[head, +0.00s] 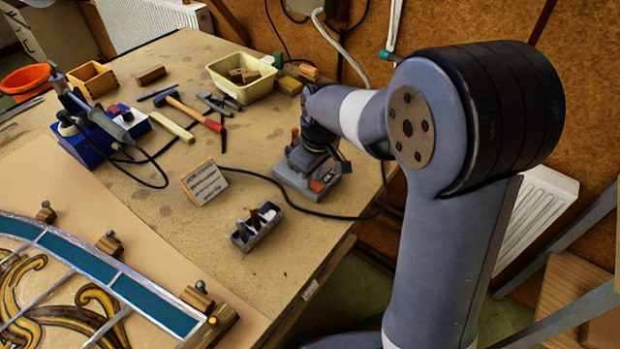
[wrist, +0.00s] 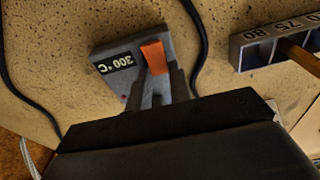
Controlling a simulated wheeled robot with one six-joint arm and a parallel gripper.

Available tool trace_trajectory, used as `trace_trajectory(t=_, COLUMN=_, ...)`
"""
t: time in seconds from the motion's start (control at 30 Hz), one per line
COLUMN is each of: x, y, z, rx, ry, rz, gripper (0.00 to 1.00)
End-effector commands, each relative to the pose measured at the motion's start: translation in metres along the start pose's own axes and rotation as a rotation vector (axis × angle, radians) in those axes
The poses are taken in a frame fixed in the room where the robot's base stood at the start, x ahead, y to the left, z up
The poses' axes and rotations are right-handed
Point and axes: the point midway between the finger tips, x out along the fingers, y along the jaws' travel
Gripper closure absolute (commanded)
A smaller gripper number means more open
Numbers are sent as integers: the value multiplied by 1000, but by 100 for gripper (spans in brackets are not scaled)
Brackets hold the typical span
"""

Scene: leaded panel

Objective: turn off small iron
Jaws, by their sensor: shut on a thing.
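A small grey iron station (head: 290,180) stands near the table's right edge. In the wrist view its grey case (wrist: 110,60) bears a "300 °C" label (wrist: 117,62), seen upside down, and an orange switch (wrist: 152,55). The switch also shows in the head view (head: 317,186). A small reddish dot (wrist: 124,98) shows on the case beside my fingers. My gripper (wrist: 160,80) is over the station, with its fingertips shut on the orange switch. The fingers hide the lower part of the switch. I cannot tell which way the switch is set.
A grey holder (head: 257,226) with numbered slots stands close in front, also in the wrist view (wrist: 270,42). A black cable runs around the station. A blue soldering station (head: 100,135), a hammer (head: 195,112) and a yellow tub (head: 240,80) lie further off. A leaded panel is lower left.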

Motion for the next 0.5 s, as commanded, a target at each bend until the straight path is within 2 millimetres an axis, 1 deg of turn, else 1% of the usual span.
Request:
trace_trajectory(t=0.03, x=5, y=1, z=2, rx=2, ry=34, rz=2, gripper=100)
trace_trajectory(t=0.2, x=1, y=0, z=3, rx=1, ry=105, rz=3, gripper=100)
trace_trajectory(t=0.5, x=-2, y=0, z=4, rx=0, ry=124, rz=2, gripper=100)
